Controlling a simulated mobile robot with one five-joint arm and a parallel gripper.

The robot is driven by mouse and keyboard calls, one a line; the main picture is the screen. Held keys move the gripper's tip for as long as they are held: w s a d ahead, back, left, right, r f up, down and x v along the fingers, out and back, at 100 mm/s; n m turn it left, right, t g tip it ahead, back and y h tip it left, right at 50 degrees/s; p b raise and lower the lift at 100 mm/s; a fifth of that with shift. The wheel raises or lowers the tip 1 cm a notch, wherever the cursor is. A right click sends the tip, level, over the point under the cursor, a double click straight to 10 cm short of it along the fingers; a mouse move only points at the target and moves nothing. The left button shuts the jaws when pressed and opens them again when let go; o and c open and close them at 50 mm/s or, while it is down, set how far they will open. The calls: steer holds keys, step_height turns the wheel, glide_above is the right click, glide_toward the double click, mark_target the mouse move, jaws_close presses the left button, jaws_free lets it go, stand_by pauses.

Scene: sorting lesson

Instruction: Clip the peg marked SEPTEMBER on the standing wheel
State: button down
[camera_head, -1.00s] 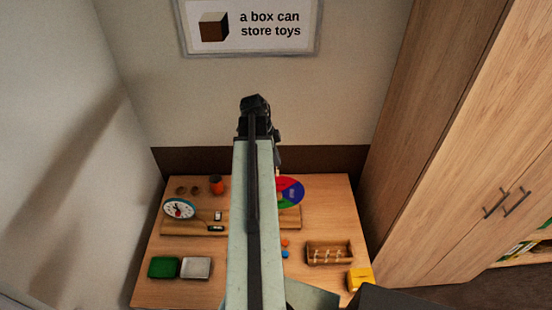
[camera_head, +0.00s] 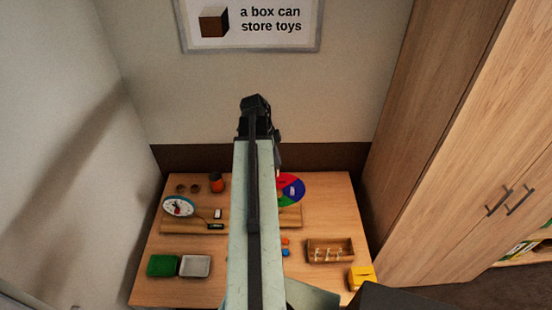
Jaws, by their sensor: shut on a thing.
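The standing wheel (camera_head: 297,184), a disc with coloured sectors including red, blue and green, stands at the back of the table, right of my raised arm. The arm covers its left part. A small pale patch shows on its face, too small to identify. A wooden tray (camera_head: 345,259) with several pale, peg-like pieces sits at the right of the table. No SEPTEMBER marking can be read.
A wall stands behind; a wooden cabinet (camera_head: 460,170) closes the right side.

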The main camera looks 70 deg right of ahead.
steer(key=shift+f, duration=0.4)
steer(key=c, duration=1.5)
jaws_free()
steer(key=shift+r, duration=0.1)
steer(key=p+v, duration=0.7)
steer(key=shift+w+a+r, duration=0.1)
steer(key=shift+r, duration=0.2)
